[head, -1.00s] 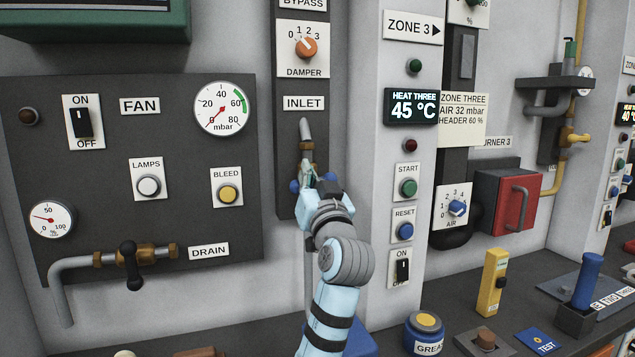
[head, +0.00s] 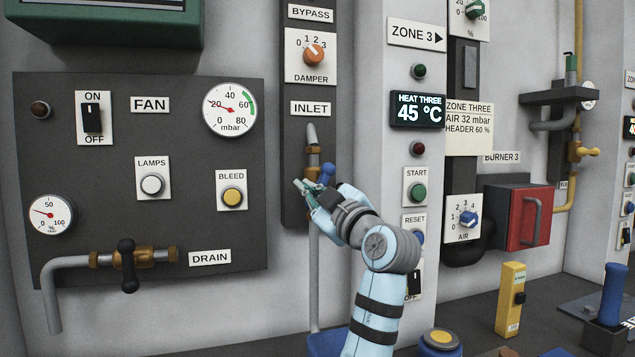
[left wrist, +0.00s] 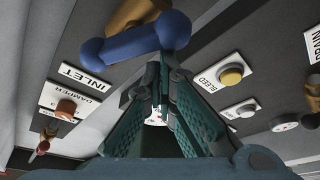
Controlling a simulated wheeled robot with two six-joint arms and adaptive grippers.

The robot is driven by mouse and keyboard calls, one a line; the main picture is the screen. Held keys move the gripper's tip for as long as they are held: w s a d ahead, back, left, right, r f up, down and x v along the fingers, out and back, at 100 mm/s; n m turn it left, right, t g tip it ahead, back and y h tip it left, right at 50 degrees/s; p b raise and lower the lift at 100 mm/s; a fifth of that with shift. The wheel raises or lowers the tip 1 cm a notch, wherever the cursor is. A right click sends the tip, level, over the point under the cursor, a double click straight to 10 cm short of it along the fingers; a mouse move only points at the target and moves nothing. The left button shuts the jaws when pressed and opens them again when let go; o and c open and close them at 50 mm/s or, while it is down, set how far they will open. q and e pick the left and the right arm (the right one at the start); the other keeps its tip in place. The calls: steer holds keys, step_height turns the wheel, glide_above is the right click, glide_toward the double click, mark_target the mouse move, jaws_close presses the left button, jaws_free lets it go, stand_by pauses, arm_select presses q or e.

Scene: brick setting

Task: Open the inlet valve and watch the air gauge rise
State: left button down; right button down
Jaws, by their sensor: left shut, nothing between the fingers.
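The inlet valve, with brass fittings (head: 313,160) and a blue handle (head: 327,174), is on the pipe below the INLET label (head: 311,108). One handle end shows above my left gripper (head: 305,190); the rest is hidden behind it. In the left wrist view the blue handle (left wrist: 132,43) lies just beyond the fingertips (left wrist: 160,65). The fingers are shut and empty; I cannot tell whether they touch the handle. The air gauge (head: 229,109), marked mbar, has its red needle near 20. My right gripper is not in view.
On the fan panel are the BLEED button (head: 232,197), LAMPS button (head: 152,184) and DRAIN valve (head: 127,265). The DAMPER knob (head: 313,55) is above the inlet. The START button (head: 418,192) is right of my arm. A yellow block (head: 510,298) stands on the counter.

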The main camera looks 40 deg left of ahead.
arm_select(q)
steer(key=n, duration=0.1)
steer(key=f+n+g, duration=0.1)
steer(key=shift+w+n, duration=0.1)
steer(key=shift+n, duration=0.3)
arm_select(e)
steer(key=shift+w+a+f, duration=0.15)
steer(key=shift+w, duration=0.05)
arm_select(q)
steer(key=shift+w+d+f, duration=0.1)
steer(key=shift+f, duration=0.1)
stand_by(0.3)
steer(key=s+d, duration=0.5)
steer(key=d, duration=0.2)
steer(key=shift+s+d+r, duration=0.15)
steer(key=shift+s+d, duration=0.05)
steer(key=shift+d, duration=0.2)
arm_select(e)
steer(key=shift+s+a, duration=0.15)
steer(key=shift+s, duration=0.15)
arm_select(q)
steer(key=shift+w, duration=0.1)
